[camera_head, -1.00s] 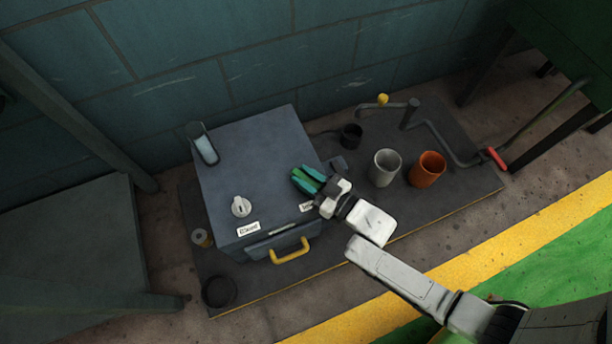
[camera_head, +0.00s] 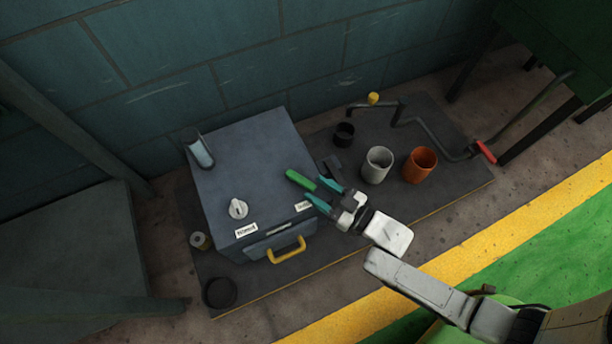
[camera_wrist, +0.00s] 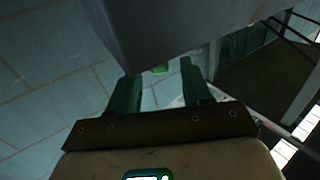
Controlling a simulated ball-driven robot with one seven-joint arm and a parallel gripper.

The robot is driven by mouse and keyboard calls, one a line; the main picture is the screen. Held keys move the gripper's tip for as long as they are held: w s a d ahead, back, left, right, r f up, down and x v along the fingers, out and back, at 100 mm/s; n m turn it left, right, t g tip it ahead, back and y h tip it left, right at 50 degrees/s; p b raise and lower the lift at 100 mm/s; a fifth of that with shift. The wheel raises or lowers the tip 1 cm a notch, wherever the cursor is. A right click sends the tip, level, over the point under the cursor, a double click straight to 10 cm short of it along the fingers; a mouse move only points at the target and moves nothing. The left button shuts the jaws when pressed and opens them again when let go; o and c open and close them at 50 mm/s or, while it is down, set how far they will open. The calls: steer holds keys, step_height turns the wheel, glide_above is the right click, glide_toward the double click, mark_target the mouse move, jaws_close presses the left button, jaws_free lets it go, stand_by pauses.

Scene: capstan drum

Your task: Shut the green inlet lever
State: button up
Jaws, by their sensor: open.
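The green inlet lever (camera_head: 301,181) sticks out at the right edge of the grey-blue box (camera_head: 250,160) and slants down to the right. My gripper (camera_head: 317,193) is open, just right of the box, with its teal fingertips near the lever's lower right end. In the wrist view, a small bit of the green lever (camera_wrist: 160,69) shows between my two spread fingers (camera_wrist: 160,85), beyond their tips and under the box's edge. I cannot tell whether a finger touches the lever. The lever's mount is not clear to see.
A white knob (camera_head: 238,208) and labels sit on the box, with a yellow handle (camera_head: 287,251) in front. A grey cup (camera_head: 377,164), an orange cup (camera_head: 419,164) and a small black cup (camera_head: 344,134) stand right.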

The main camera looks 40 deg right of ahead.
steer(key=shift+p+v, duration=0.35)
steer(key=shift+v, duration=1.95)
steer(key=shift+c, duration=0.2)
